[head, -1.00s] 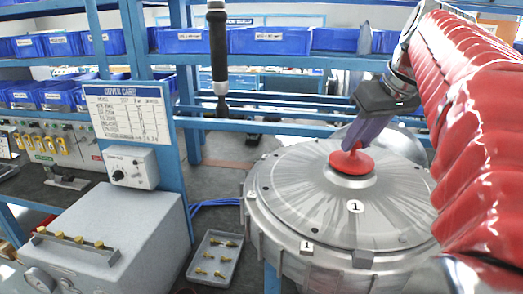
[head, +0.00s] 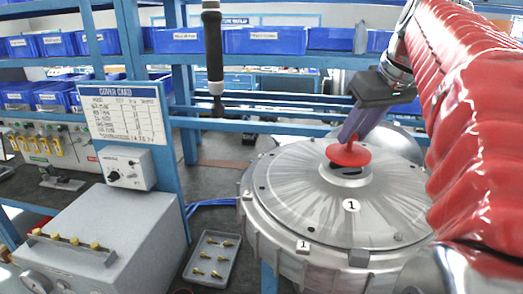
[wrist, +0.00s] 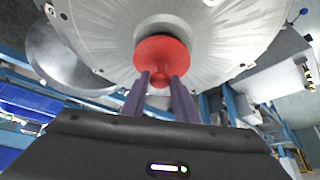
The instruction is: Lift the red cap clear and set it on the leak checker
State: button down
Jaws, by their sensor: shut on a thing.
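The red cap (head: 349,156) is a round disc with a knob, held a little above the silver blower housing (head: 300,210). A dark opening shows under it in the head view. My gripper (head: 351,138) is shut on the cap's knob with its purple fingers. In the wrist view the cap (wrist: 163,56) sits at the fingertips (wrist: 160,82), with the housing face behind it. The leak checker appears to be the grey box (head: 85,230) at lower left, with a gauge and a row of brass-coloured fittings; its top is bare.
A grey tray (head: 193,275) with several brass fittings lies between the box and the housing. A blue post with a cover card (head: 126,117) stands behind the box. A black hanging tool (head: 212,55) hangs at upper centre. Blue shelves with bins (head: 265,41) cross the back.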

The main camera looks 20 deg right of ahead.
jog(key=shift+r, duration=0.9)
jog(key=shift+s, duration=0.1)
